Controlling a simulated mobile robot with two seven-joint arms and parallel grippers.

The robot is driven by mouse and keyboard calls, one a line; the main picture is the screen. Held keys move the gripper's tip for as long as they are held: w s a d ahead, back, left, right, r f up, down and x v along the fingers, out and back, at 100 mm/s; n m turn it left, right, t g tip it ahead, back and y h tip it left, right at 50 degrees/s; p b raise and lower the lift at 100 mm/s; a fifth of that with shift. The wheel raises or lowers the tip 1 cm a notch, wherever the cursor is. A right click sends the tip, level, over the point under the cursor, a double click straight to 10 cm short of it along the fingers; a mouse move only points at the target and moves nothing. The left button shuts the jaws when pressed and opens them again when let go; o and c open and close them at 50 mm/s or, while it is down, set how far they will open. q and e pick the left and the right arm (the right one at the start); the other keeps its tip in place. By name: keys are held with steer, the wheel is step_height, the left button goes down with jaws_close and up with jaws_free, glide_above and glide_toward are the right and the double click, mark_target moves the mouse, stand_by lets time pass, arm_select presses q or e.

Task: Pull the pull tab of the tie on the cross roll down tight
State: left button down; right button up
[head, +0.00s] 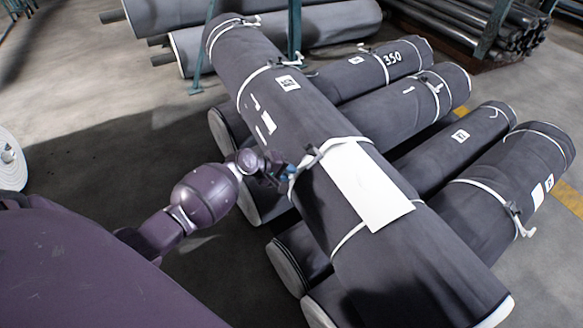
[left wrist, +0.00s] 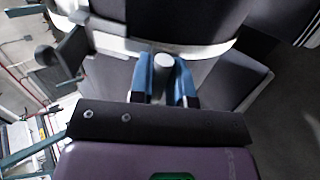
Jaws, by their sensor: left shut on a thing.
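The cross roll (head: 300,130) is a long dark grey roll lying diagonally over several other rolls. A white tie (head: 335,146) goes round its middle, beside a large white sheet (head: 367,185). My left gripper (head: 288,171) is at the roll's left side, just below the tie's fastening. In the left wrist view the blue fingers (left wrist: 164,82) are shut on a small pale, round-ended piece (left wrist: 163,62), which appears to be the pull tab. The tie's white band (left wrist: 120,44) passes across the dark roll (left wrist: 180,18) behind it. The tab's lower part is hidden by the fingers. My right gripper is not in view.
Other dark rolls (head: 465,140) with white ties lie under the cross roll, to its right. Grey rolls on a rack (head: 265,38) stand behind. Dark pipes (head: 480,25) are stacked at the back right.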

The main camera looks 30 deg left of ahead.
arm_select(q)
steer(key=s+f, duration=0.1)
steer(key=s+a+f, duration=0.1)
steer(key=s+f, duration=0.1)
steer(key=shift+a+b, duration=0.3)
steer(key=c, duration=1.1)
jaws_free()
steer(key=shift+a, duration=0.1)
steer(key=shift+r, duration=0.1)
steer(key=p+v, duration=0.3)
steer(key=v, duration=0.7)
steer(key=shift+s+a+r, duration=0.2)
